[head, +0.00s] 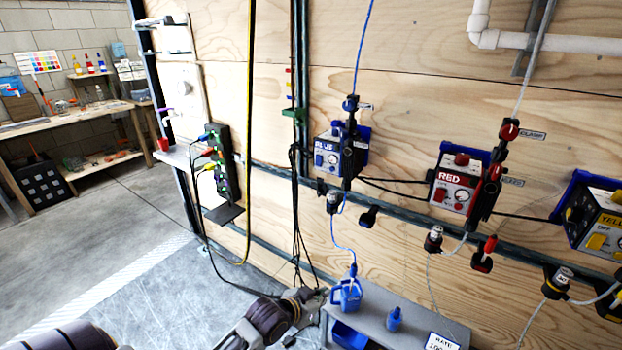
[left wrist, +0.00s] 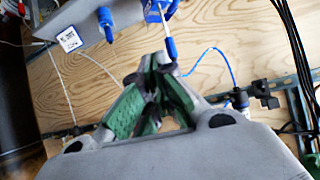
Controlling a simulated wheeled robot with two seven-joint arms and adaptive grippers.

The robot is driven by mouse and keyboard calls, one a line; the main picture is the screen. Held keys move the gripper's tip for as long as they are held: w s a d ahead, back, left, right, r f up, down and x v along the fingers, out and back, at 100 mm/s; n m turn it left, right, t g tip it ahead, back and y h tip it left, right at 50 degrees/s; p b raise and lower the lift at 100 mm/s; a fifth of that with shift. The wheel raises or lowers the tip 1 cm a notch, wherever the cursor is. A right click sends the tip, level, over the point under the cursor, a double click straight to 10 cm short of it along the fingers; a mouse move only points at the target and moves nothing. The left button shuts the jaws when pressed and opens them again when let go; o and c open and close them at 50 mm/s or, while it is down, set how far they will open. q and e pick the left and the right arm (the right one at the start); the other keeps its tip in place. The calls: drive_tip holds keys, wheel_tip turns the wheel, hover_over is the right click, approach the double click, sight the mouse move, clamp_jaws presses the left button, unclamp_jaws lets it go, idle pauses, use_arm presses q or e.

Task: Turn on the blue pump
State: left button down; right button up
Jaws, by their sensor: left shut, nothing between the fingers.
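The blue pump (head: 326,158) is a box with a white-and-blue front labelled "BLUE", mounted on the plywood wall. Small controls show on its front, but their setting is too small to tell. A blue tube rises above it and another hangs down to a blue jug (head: 345,295). My left gripper (head: 318,297) is low, below the pump and close to the jug's left side. In the left wrist view its green-padded fingers (left wrist: 158,62) are shut with nothing held. The pump is not seen in that view. My right gripper is not in view.
A red pump (head: 455,185) and a yellow pump (head: 600,220) are mounted to the right. A grey shelf (head: 375,300) below carries the jug, a small blue bottle (head: 394,320) and a white card (head: 440,342). Black cables (head: 296,200) hang left of the blue pump.

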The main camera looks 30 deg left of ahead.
sight(319, 155)
use_arm(q)
drive_tip(key=w+a+r+n+t, duration=0.1)
drive_tip(key=w+a+r+t, duration=0.3)
drive_tip(key=a+r+t, duration=0.3)
drive_tip(key=w+a+r+n+t, duration=0.1)
drive_tip(key=w+a+r+t, duration=0.2)
drive_tip(key=a+r+t, duration=0.4)
wheel_tip(319, 155, up, 8)
drive_tip(key=shift+w+a+r+t+y, duration=0.15)
drive_tip(key=shift+w+a+t+y, duration=0.2)
drive_tip(key=shift+a, duration=0.2)
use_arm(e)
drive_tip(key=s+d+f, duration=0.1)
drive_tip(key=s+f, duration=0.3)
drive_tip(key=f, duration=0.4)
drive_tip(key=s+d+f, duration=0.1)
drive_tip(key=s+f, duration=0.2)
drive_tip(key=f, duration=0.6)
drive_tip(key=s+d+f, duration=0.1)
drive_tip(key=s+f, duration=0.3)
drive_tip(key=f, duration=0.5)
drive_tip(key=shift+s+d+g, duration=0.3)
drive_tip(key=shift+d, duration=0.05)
use_arm(q)
drive_tip(key=shift+w, duration=0.1)
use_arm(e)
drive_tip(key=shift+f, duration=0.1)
